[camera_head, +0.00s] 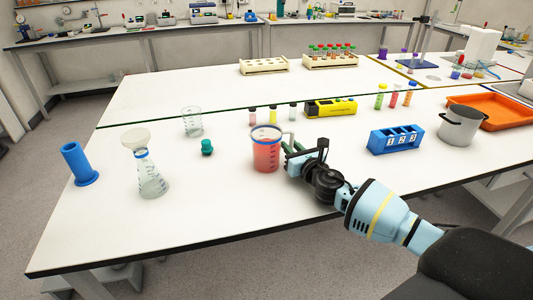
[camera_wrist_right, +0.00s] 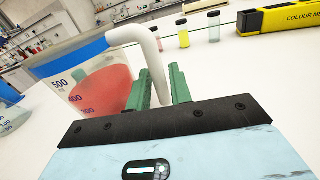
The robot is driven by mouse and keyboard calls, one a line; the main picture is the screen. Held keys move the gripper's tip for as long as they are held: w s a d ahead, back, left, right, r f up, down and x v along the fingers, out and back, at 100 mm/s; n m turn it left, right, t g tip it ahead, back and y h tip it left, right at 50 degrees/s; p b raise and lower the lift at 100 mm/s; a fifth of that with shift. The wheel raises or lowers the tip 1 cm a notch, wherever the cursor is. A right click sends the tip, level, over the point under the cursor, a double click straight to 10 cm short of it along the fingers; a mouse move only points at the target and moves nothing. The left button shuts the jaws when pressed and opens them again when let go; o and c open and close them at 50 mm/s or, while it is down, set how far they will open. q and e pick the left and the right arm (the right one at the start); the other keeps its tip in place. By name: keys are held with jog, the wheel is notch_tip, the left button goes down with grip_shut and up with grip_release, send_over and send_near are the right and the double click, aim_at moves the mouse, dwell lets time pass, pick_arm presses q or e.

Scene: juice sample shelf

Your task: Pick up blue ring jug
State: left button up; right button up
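The blue ring jug (camera_head: 266,152) is a clear beaker with a blue band at the rim, a white handle and red liquid. It stands upright on the white bench near the middle of the head view. In the right wrist view the jug (camera_wrist_right: 85,75) fills the left side, and its handle (camera_wrist_right: 158,70) comes down between the green fingers. My right gripper (camera_head: 290,153) is at the handle side of the jug. Its fingers (camera_wrist_right: 160,88) are apart on either side of the handle; firm contact is not visible. My left gripper is not in view.
A flask with a funnel (camera_head: 150,172), a green stopper (camera_head: 207,147) and an empty beaker (camera_head: 192,122) stand left of the jug. Small vials (camera_head: 273,115) and a yellow colour meter (camera_head: 331,107) are behind it. A blue numbered rack (camera_head: 394,140) stands right.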

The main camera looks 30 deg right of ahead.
aim_at(292, 132)
jog(key=shift+w, duration=0.15)
grip_shut()
jog(key=shift+r, duration=0.15)
jog(key=shift+r, duration=0.2)
notch_tip(292, 132, up, 4)
jog(key=shift+d+f+p, duration=0.1)
jog(key=shift+f+p, duration=0.05)
jog(key=shift+p, duration=0.55)
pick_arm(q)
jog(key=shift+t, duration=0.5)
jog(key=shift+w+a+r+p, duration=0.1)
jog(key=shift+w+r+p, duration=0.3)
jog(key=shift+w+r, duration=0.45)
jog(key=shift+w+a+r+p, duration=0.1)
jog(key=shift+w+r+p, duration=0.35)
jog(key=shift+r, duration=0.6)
pick_arm(e)
jog(key=s+a, duration=0.3)
jog(key=s, duration=0.4)
jog(key=s+a, duration=0.4)
jog(key=s, duration=0.3)
jog(key=shift+a+r, duration=0.3)
jog(key=shift+r, duration=0.15)
